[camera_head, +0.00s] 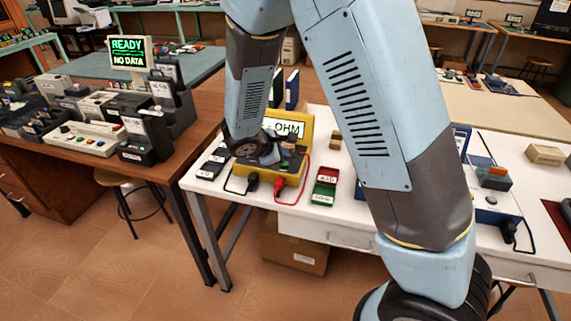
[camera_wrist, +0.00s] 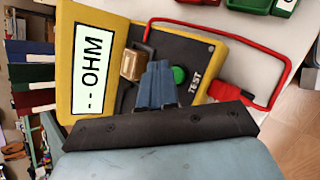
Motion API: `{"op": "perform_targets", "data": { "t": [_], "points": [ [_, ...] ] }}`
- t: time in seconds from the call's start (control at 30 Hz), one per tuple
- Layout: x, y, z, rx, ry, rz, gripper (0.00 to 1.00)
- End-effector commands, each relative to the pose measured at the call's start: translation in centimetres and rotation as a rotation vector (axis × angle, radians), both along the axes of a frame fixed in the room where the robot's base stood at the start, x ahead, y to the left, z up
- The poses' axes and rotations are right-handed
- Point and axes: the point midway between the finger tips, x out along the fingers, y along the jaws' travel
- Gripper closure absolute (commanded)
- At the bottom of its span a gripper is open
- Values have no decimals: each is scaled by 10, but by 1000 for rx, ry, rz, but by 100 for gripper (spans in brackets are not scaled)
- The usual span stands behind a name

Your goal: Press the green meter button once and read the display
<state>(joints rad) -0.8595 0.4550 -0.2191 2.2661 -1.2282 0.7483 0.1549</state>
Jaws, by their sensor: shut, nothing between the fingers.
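The yellow meter (camera_head: 290,174) stands on the white table, under the end of my arm. Its display (camera_wrist: 89,68) reads "-- OHM" in the wrist view, and part of "OHM" shows in the head view. The green button (camera_wrist: 180,75) sits on the dark panel beside the word "TEST". My gripper (camera_wrist: 160,68) is shut and empty, its blue fingertips just beside the button in the picture. I cannot tell whether they touch the panel. A brass-coloured block (camera_wrist: 133,64) sits on the meter beside the fingers.
A red plug (camera_wrist: 222,90) and red lead are at the meter's side. A "READY NO DATA" screen (camera_head: 128,53) stands on the brown table at left.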

Motion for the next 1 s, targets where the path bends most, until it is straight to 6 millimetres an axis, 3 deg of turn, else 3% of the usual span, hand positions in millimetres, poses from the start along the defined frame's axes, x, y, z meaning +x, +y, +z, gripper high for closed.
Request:
{"op": "perform_targets", "data": {
  "t": [1.0],
  "points": [
    [0,-1,-7,-1,1,-1,100]
  ]
}}
